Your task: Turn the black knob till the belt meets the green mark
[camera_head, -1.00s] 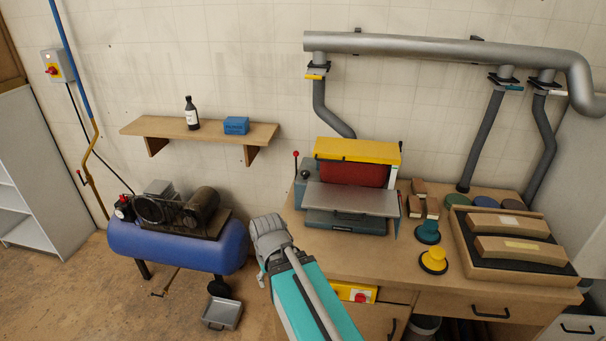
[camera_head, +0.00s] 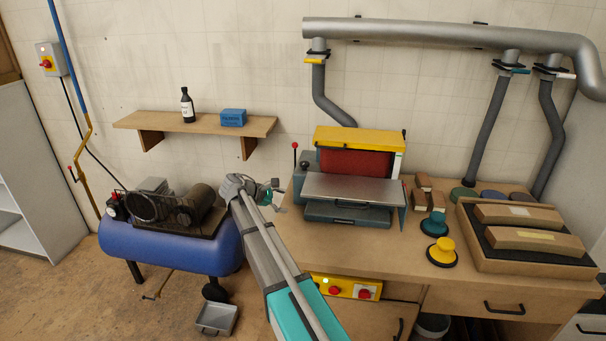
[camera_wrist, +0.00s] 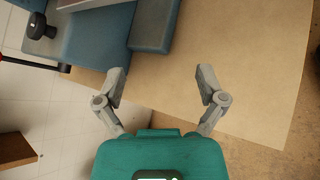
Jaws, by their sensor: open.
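The sander has a red belt (camera_head: 356,163) under a yellow hood (camera_head: 362,138) and stands on the wooden bench. A black knob (camera_head: 304,168) is on the sander's left side. It also shows at the upper left of the wrist view (camera_wrist: 41,27). My gripper (camera_head: 280,198) is left of the sander, near the bench's left edge and apart from the knob. In the wrist view my gripper (camera_wrist: 161,78) has its fingers spread, with nothing between them. I cannot make out the green mark.
A red-tipped lever (camera_head: 295,147) stands beside the knob. A yellow switch panel (camera_head: 345,287) is on the bench front. Sanding blocks (camera_head: 424,198), a teal-handled pad (camera_head: 434,223) and a yellow-handled pad (camera_head: 441,252) lie to the right. A blue compressor (camera_head: 172,247) stands left.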

